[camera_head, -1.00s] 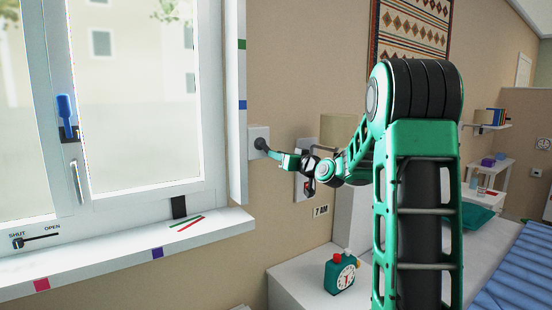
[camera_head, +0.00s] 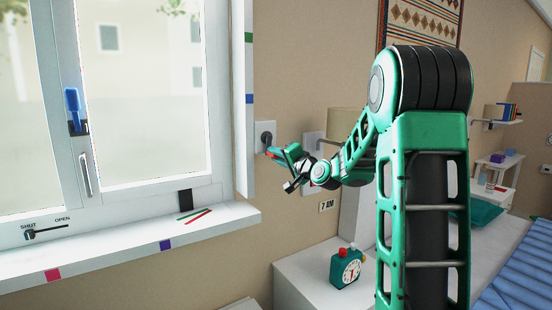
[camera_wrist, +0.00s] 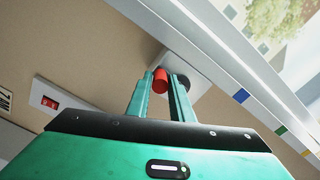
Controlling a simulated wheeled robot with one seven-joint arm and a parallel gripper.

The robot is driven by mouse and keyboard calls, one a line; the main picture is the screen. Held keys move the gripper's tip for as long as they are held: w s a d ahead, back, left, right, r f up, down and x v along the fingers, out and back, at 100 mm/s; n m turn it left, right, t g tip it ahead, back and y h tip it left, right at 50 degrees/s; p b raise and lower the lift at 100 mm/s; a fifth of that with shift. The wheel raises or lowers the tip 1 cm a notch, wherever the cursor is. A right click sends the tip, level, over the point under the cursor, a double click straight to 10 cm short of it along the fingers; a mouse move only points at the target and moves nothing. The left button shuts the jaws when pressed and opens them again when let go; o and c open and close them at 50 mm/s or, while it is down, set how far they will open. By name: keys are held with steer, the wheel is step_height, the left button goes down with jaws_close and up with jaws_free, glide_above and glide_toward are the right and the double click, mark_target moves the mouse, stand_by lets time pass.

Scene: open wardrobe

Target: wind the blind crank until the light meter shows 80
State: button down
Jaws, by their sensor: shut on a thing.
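The blind crank is on the wall right of the window. Its white wall plate (camera_head: 262,130) carries a dark round hub (camera_head: 267,138). Its red knob (camera_wrist: 160,78) is between my fingers in the wrist view, and a bit of red shows at the fingertips in the head view. My gripper (camera_head: 274,152) is shut on this knob, just below and right of the hub. The crank arm is mostly hidden by my fingers. I cannot make out a light meter or its reading.
The window frame and sill (camera_head: 130,248) are close left of the crank. A white plate with a red switch (camera_wrist: 49,102) is beside my gripper. The bed is at right.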

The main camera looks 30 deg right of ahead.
steer(key=shift+a+f+m, duration=0.3)
steer(key=shift+a+m, duration=0.4)
steer(key=shift+m, duration=0.6)
steer(key=shift+a, duration=0.1)
steer(key=c, duration=1.6)
jaws_free()
steer(key=shift+o, duration=0.2)
steer(key=shift+r, duration=0.2)
steer(key=shift+s+r, duration=0.1)
steer(key=shift+s, duration=0.3)
steer(key=s, duration=0.9)
steer(key=shift+s+d, duration=0.2)
steer(key=shift+s, duration=0.2)
